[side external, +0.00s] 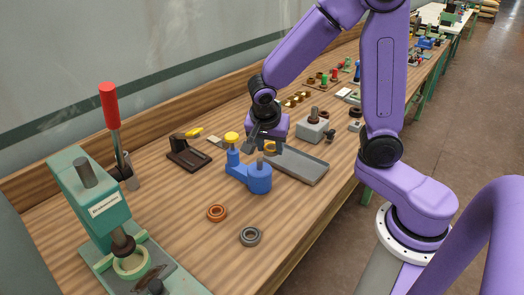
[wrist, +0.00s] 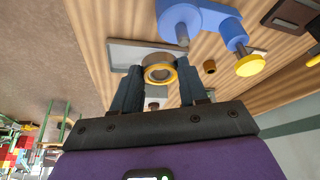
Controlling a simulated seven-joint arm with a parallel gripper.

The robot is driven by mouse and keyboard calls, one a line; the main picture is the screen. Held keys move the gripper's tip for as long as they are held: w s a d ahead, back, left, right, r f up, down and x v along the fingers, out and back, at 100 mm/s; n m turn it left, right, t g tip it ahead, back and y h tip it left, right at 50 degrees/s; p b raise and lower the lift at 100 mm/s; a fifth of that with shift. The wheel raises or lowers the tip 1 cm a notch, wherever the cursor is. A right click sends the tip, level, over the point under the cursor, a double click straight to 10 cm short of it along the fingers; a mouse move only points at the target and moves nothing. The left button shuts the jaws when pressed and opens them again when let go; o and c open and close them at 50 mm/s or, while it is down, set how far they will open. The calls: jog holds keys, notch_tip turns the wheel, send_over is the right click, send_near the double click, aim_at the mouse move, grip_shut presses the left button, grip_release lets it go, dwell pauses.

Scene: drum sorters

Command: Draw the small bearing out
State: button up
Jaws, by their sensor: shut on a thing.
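My gripper (wrist: 160,80) is shut on a small bearing (wrist: 160,73), grey with a yellow-gold ring on the face toward the wrist camera. In the side external view my gripper (side external: 267,143) holds this bearing (side external: 270,147) above the bench, close to the blue fixture (side external: 249,176). The fixture has a short grey post and a yellow knob (side external: 231,137) on a stem. In the wrist view the fixture (wrist: 182,17) and its post show just beyond the bearing. The bearing appears apart from the post.
A shallow grey tray (side external: 303,166) lies beside the fixture. A brown ring (side external: 217,213) and a grey ring (side external: 250,236) lie in front on the bench. A green press (side external: 88,205) with a red-handled lever stands at left. A grey block (side external: 312,130) stands behind the tray.

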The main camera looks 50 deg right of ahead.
jog(key=s+r, duration=0.5)
jog(key=s, duration=0.5)
jog(key=shift+r, duration=0.2)
jog(key=shift+s+d, duration=0.1)
